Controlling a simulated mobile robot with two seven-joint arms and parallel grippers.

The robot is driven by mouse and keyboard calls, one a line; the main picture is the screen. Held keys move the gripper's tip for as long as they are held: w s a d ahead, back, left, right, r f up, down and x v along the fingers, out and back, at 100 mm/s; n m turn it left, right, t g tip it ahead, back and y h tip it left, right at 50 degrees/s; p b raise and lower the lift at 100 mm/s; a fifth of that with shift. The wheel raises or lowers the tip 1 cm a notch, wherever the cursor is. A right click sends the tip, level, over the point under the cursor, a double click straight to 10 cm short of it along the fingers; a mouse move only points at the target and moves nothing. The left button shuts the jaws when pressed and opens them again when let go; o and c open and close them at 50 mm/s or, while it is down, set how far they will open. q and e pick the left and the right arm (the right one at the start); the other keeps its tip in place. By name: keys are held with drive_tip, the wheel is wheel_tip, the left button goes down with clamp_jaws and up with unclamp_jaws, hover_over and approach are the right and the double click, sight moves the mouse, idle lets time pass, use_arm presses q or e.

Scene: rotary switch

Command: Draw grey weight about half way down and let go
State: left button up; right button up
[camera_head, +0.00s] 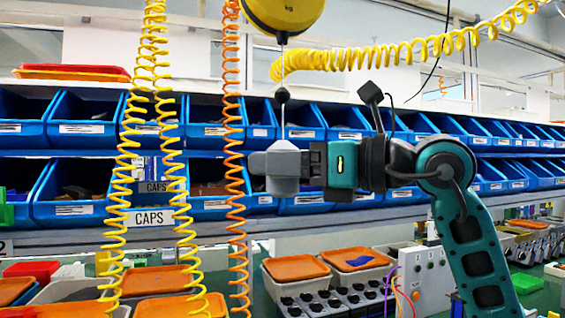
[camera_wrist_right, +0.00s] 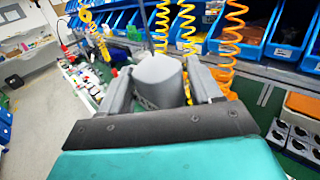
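The grey weight (camera_head: 283,172) has a cone-shaped top and hangs upright on a thin cable below a yellow round balancer (camera_head: 284,12). A small dark ball (camera_head: 282,95) sits on the cable above it. My right gripper (camera_head: 262,163) reaches in from the right at the weight's height. In the right wrist view the weight (camera_wrist_right: 160,80) is between the two fingers of my right gripper (camera_wrist_right: 160,92), which look shut on its sides. Part of its lower body is hidden there by the gripper. My left gripper is not in view.
Yellow coiled hoses (camera_head: 150,130) and an orange coiled hose (camera_head: 235,150) hang left of the weight. Blue bins (camera_head: 85,128) line the shelf behind. Below stand crates with orange lids (camera_head: 296,268) and a grey control box (camera_head: 425,280).

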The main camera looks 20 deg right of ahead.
drive_tip(key=shift+o, duration=0.7)
drive_tip(key=shift+s+d, duration=0.2)
drive_tip(key=shift+d, duration=0.05)
drive_tip(key=b+v, duration=0.1)
drive_tip(key=v, duration=1.1)
drive_tip(key=shift+b, duration=0.3)
drive_tip(key=shift+s, duration=0.15)
